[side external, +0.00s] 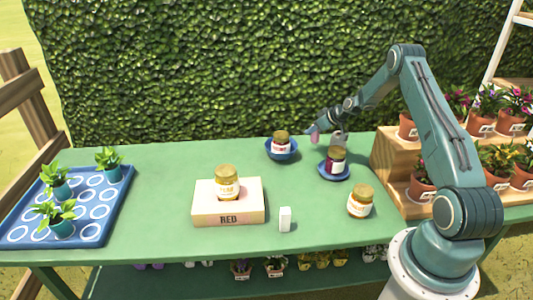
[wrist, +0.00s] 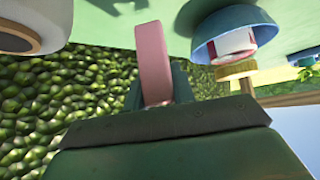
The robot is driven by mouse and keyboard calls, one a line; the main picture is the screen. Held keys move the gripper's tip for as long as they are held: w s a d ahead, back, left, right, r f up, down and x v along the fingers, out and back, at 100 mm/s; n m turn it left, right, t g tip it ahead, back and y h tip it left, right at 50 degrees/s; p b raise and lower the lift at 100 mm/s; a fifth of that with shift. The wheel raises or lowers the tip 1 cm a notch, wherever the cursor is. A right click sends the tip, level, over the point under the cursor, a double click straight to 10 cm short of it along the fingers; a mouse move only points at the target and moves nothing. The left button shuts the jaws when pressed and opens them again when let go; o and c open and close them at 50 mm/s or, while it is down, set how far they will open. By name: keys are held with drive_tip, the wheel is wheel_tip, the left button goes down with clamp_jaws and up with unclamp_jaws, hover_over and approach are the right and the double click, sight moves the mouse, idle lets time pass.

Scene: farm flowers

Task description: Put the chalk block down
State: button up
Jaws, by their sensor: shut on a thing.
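My gripper (side external: 313,128) is at the back edge of the green table, between a blue bowl and a small grey object. It is shut on a pink block (side external: 315,138), which I take to be the chalk block. In the wrist view the pink block (wrist: 152,55) stands out between the fingers, with the green tabletop behind its end. It appears held above the table, with a shadow nearby, but the exact gap is unclear.
A blue bowl (side external: 281,155) with a jar is left of the gripper; a blue saucer (side external: 333,177) with a dark red jar is in front. A box marked RED (side external: 228,215) bears a jar. A white block (side external: 285,219) and another jar (side external: 361,201) stand nearer the front.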

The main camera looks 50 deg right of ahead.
sight(312, 137)
drive_tip(key=shift+f, duration=2.1)
drive_tip(key=shift+f, duration=0.1)
drive_tip(key=o, duration=1)
drive_tip(key=v, duration=1.2)
